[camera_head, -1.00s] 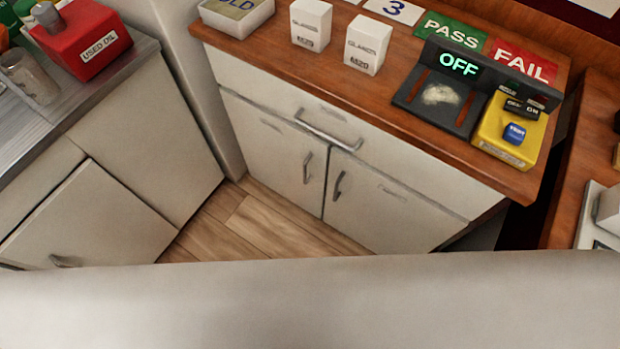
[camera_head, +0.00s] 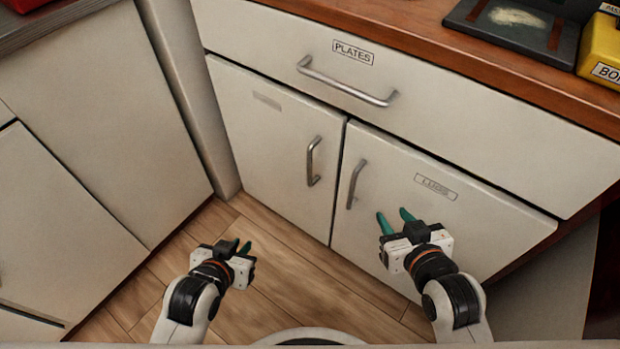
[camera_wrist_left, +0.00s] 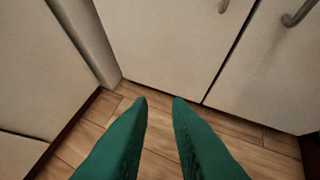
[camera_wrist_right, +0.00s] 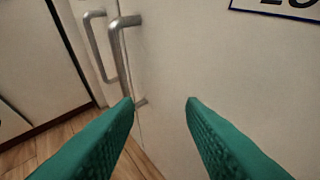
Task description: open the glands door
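Two pale cabinet doors stand side by side and look shut. The left door (camera_head: 270,150) carries a small label (camera_head: 267,100) too faint to read and an upright metal handle (camera_head: 313,161) near its right edge. The right door (camera_head: 440,225) is labelled what looks like LUGS and has its own handle (camera_head: 354,184). No readable label says glands. My left gripper (camera_head: 239,246) is open and empty, low in front of the left door; its fingertips (camera_wrist_left: 160,100) also show in the left wrist view. My right gripper (camera_head: 394,220) is open and empty before the right door, apart from its handle.
A drawer (camera_head: 420,85) labelled PLATES, with a wide handle (camera_head: 345,84), sits above the doors under a wooden counter (camera_head: 420,30). Another pale cabinet (camera_head: 100,130) stands at the left. The wooden floor (camera_head: 290,270) between is clear.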

